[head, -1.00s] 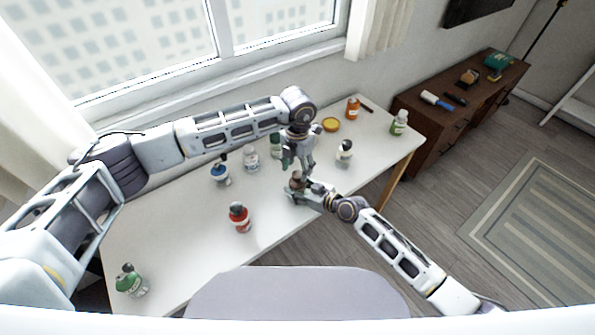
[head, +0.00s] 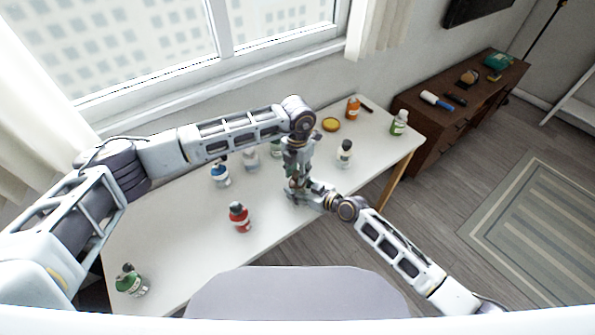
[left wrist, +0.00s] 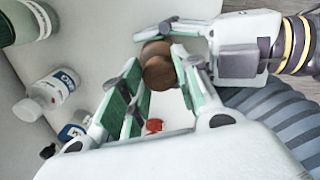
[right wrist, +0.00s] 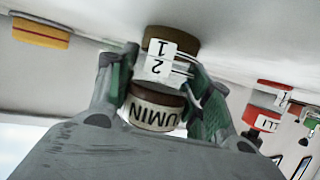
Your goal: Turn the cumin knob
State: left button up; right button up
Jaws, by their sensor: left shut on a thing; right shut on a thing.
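The cumin container is brown and upright, with a rounded brown knob (left wrist: 158,70) visible in the left wrist view. In the inverted right wrist view, one brown part (right wrist: 157,108) reads CUMIN and the other brown part (right wrist: 172,42) carries a label with 1 and 2. My left gripper (head: 292,182) has come down from above, with its green-padded fingers shut around the knob. My right gripper (head: 304,194) comes in from the right, shut on the container body. In the head view the arms hide most of the container.
On the white table (head: 180,255) stand a red bottle (head: 240,218), a blue bottle (head: 220,175), a green bottle (head: 131,281), a black-capped bottle (head: 345,155) and several others. A yellow lid (head: 331,124) lies at the back.

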aim_at(297, 174)
pick_arm(q)
jog(key=shift+m, duration=0.3)
jog(key=shift+m, duration=2.4)
jog(key=shift+c, duration=0.2)
jog(key=o, duration=1.1)
jog(key=shift+r, duration=0.15)
jog(key=shift+r, duration=5.85)
